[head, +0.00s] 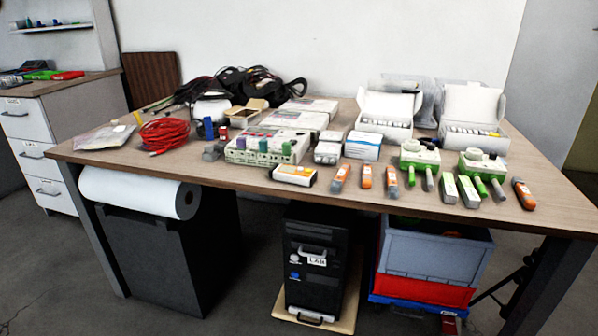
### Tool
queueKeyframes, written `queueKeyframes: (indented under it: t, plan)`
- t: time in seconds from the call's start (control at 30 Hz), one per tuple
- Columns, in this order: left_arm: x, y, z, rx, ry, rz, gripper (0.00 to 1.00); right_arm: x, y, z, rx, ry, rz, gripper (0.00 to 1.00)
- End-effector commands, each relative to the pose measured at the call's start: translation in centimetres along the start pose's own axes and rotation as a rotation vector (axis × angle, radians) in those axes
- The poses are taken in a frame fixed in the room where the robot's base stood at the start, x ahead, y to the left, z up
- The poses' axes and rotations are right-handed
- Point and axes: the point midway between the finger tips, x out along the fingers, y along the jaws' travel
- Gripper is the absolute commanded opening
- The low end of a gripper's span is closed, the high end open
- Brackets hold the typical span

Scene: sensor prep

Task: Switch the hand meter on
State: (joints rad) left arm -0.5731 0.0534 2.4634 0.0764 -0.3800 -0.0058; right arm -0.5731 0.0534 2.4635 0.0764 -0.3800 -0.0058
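A small white and yellow-orange handheld device (294,174), which looks like the hand meter, lies flat at the table's front edge, left of centre. Its switch and any display reading are too small to make out. Several orange and grey handheld pieces lie to its right, among them one at the far right (523,194); I cannot rule out that one of these is the meter. Neither of my grippers is in view, and nothing touches the device.
The wooden table (120,157) is crowded. A white unit with coloured blocks (265,148) stands behind the device. Red cable (164,134) lies left, open white boxes (388,112) stand behind, and green-white instruments (420,154) stand right. A paper roll (132,192) hangs below the front edge.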

Motion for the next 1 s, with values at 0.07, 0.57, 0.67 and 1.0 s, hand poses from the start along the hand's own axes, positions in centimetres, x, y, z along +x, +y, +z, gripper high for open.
queueKeyframes:
  t: [0.07,0.57,0.67,1.0]
  plan:
    - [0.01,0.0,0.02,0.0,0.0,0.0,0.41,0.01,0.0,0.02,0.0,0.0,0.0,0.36]
    - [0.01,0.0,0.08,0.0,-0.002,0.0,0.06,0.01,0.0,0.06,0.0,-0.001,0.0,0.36]
    - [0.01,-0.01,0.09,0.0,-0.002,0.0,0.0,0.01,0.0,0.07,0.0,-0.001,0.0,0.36]
    - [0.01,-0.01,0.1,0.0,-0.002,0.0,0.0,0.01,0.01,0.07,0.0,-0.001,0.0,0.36]
